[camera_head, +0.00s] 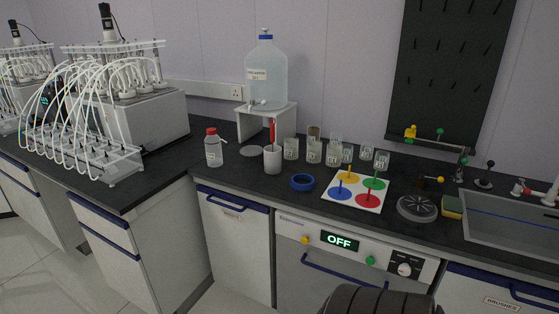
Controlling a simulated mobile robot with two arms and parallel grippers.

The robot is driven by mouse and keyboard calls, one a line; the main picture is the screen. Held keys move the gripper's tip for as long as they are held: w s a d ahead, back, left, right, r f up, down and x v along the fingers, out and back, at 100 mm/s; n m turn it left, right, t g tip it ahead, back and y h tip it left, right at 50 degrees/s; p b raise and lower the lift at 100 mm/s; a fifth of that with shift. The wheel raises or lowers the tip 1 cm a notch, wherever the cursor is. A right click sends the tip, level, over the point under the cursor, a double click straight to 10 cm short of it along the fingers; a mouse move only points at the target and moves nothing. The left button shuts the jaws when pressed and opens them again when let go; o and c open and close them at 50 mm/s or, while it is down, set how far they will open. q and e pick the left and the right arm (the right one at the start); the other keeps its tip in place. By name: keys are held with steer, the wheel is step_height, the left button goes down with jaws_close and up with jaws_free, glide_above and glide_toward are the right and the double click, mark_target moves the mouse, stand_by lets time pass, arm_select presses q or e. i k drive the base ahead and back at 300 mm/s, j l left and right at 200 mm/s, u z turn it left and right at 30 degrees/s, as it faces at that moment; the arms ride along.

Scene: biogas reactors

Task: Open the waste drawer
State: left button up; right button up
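A narrow white front (237,246) with a blue handle (232,199) sits under the counter, left of the dishwasher-like machine. It carries a small label (232,216) that is too small to read, so I cannot tell if it is the waste drawer. It looks closed. Another white front at the lower right has a label reading BRUSHES (501,304) and a blue handle, and also looks closed. Neither of my grippers shows. A dark ribbed part at the bottom edge hides some of the machine's lower front.
The machine (345,280) shows OFF and has a blue handle. The counter holds a white bottle (213,150), several glass beakers, a blue ring (302,182), a coloured-disc board (332,205) and a sink (515,222). Tubed reactors stand at left. Floor shows at lower left.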

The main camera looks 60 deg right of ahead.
mark_target(236, 229)
steer(key=i+j+z, duration=0.1)
steer(key=z, duration=0.3)
steer(key=i+j+z, duration=0.1)
steer(key=z, duration=0.25)
steer(key=j+z, duration=0.4)
steer(key=i+j+z, duration=0.1)
steer(key=z, duration=1.25)
